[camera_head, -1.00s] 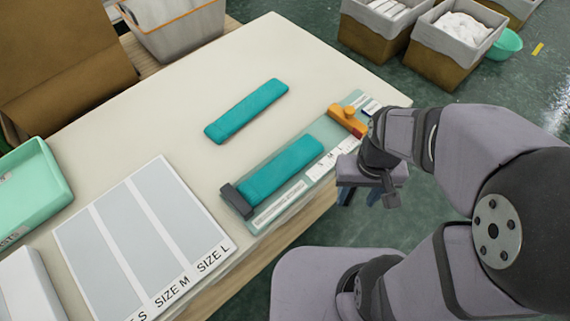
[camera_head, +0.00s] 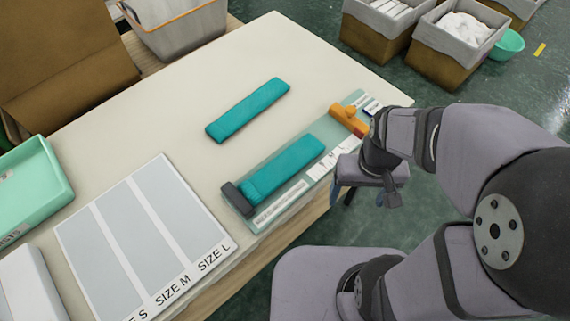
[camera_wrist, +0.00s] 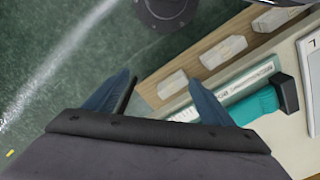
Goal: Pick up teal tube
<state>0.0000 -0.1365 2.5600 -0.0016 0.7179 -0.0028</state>
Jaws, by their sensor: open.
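One teal tube (camera_head: 248,110) lies flat on the pale table, behind the measuring board. A second teal tube (camera_head: 283,168) lies lengthwise on the board (camera_head: 262,217), between a dark end block (camera_head: 237,200) and an orange slider (camera_head: 348,119). Part of this second tube shows in the wrist view (camera_wrist: 252,107), to the right of the fingers. My gripper (camera_head: 358,196) is open and empty, off the table's right edge above the floor. Its two blue fingers show spread in the wrist view (camera_wrist: 160,78).
A grey-panelled size mat (camera_head: 135,237) marked S, M and L lies on the near left of the table. A mint tray (camera_head: 45,185) and a white box (camera_head: 28,285) stand at the left edge. Bins (camera_head: 455,60) stand on the floor behind. The table's far middle is clear.

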